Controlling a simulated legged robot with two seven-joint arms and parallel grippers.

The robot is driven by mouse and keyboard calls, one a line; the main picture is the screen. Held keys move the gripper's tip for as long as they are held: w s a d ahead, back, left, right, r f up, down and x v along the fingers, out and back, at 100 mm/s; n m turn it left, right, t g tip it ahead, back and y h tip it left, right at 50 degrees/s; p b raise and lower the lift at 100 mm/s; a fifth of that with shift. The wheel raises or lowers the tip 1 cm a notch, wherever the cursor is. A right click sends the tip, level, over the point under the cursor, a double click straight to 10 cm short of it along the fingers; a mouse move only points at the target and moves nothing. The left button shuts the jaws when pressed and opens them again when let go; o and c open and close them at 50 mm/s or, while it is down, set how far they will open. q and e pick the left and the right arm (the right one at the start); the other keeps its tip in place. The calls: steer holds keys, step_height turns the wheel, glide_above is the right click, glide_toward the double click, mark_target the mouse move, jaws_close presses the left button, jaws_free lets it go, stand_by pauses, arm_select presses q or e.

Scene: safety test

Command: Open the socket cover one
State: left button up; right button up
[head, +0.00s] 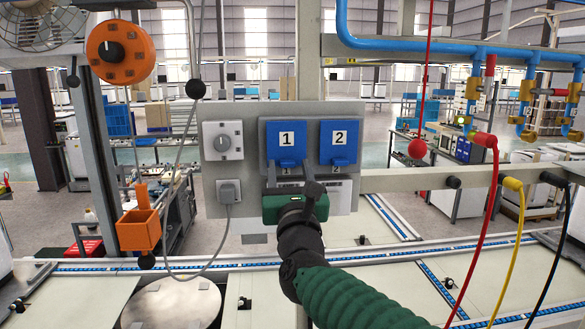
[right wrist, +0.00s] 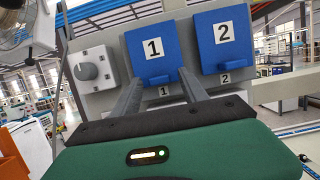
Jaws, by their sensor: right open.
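The blue socket cover one (head: 286,139), marked "1", is closed on the grey panel (head: 212,183). It also shows in the right wrist view (right wrist: 150,50), with a small lip at its lower edge. The blue socket cover two (head: 339,138) is closed to its right. My right gripper (head: 291,176) is in front of the panel, just below cover one. In the right wrist view its open fingers (right wrist: 160,84) point up at the lower part of cover one, one on each side of the lip. I cannot tell whether they touch it. My left gripper is not in view.
A grey rotary switch (head: 223,141) and a plugged socket with a cable (head: 228,191) are on the panel's left. An orange box (head: 138,229) hangs farther left. Red, yellow and black cables hang at the right. A conveyor frame with blue strips runs below the panel.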

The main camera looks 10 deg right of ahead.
steer(key=shift+w+a, duration=0.1)
steer(key=shift+s+a+f+b, duration=0.15)
steer(key=shift+s+b, duration=0.1)
steer(key=shift+b, duration=0.1)
steer(key=b+v, duration=0.7)
steer(key=v, duration=0.9)
steer(key=shift+s+d+b, duration=0.2)
steer(key=shift+b, duration=0.1)
